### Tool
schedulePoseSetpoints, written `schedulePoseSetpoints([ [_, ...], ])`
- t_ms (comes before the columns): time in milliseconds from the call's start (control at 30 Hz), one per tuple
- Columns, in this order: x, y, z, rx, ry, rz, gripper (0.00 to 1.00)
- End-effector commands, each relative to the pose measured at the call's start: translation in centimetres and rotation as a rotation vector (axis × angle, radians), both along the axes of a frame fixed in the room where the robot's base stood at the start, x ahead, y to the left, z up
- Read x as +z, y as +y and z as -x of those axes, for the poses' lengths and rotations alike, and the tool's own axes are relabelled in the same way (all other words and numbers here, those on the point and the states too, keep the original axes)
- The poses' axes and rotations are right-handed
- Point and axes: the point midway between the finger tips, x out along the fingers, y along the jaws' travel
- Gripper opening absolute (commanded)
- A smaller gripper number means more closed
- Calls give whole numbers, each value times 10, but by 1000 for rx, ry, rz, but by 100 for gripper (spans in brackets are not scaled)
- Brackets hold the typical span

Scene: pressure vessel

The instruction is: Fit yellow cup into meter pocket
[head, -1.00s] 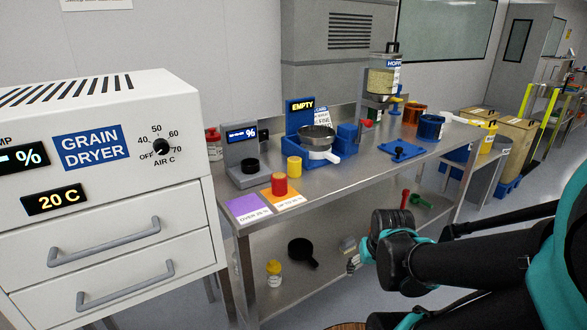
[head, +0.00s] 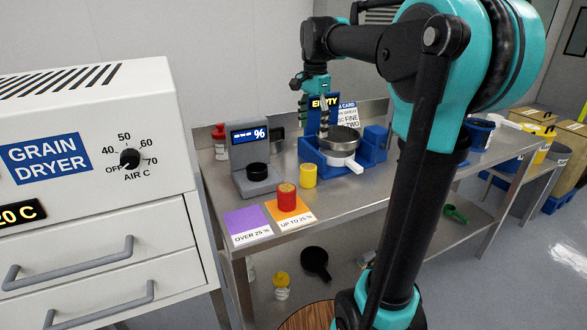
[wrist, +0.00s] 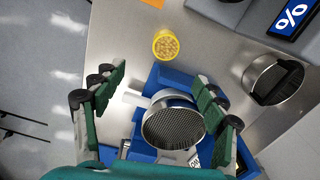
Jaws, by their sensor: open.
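The yellow cup (head: 308,175) stands upright on the steel bench, between the grey meter (head: 250,150) and the blue sieve stand. In the wrist view the cup (wrist: 166,46) is filled with pale grains and lies beyond my fingertips. The meter has a lit % display and a black round pocket (head: 258,171) on its base. Only part of the meter shows in the wrist view, at the upper right. My gripper (head: 314,108) is open and empty, pointing down above the sieve area. In the wrist view its fingers (wrist: 162,88) are apart, over the sieve, not touching the cup.
A round sieve (head: 340,138) with a white handle sits in the blue stand (head: 372,150). A red container (head: 287,195) stands on the orange card, beside a purple card (head: 247,224). The grain dryer (head: 100,170) is at left.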

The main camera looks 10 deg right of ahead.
Motion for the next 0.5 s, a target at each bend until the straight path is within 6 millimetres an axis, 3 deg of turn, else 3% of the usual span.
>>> schedulePoseSetpoints([
  [67,10,1,-3,-33,11,1,72],
  [167,7,2,-4,-51,16,1,72],
  [500,-56,2,-4,-50,15,1,72],
])
